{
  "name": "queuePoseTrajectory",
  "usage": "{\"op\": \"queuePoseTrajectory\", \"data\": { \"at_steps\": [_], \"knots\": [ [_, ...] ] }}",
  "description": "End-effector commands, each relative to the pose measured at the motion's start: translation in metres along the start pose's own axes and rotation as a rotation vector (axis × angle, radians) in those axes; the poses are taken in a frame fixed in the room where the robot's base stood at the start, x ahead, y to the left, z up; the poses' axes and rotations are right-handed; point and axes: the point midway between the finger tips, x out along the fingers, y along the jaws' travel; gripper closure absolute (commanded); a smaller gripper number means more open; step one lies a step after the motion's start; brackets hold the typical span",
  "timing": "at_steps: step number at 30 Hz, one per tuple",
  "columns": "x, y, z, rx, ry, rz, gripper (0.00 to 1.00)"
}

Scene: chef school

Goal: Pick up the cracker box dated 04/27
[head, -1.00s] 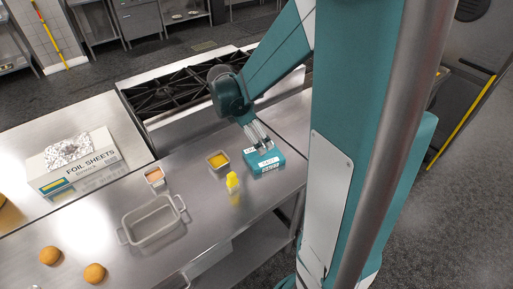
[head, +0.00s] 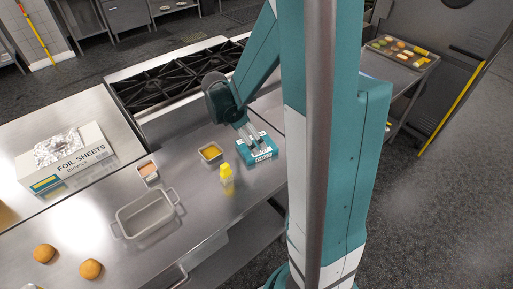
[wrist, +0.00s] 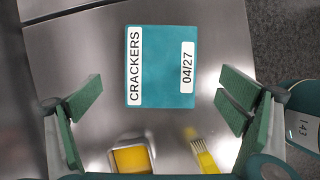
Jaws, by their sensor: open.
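Nothing is held. The height of the gap to the box is hard to tell.
Farther left are an empty grey pan (head: 148,214), a foil sheets box (head: 68,163) and round buns (head: 91,269). A stove (head: 180,79) is behind.

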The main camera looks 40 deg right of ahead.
Motion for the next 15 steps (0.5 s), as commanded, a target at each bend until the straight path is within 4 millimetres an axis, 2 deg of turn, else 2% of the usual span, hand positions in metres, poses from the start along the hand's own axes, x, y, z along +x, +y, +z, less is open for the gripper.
{"op": "queuePoseTrajectory", "data": {
  "at_steps": [5, 15],
  "knots": [
    [0.0102, 0.0, 0.0001, 0.0, 0.0, 0.0, 0.04],
    [0.011, -0.0001, 0.0001, 0.0, 0.0, 0.0, 0.04]
  ]
}}
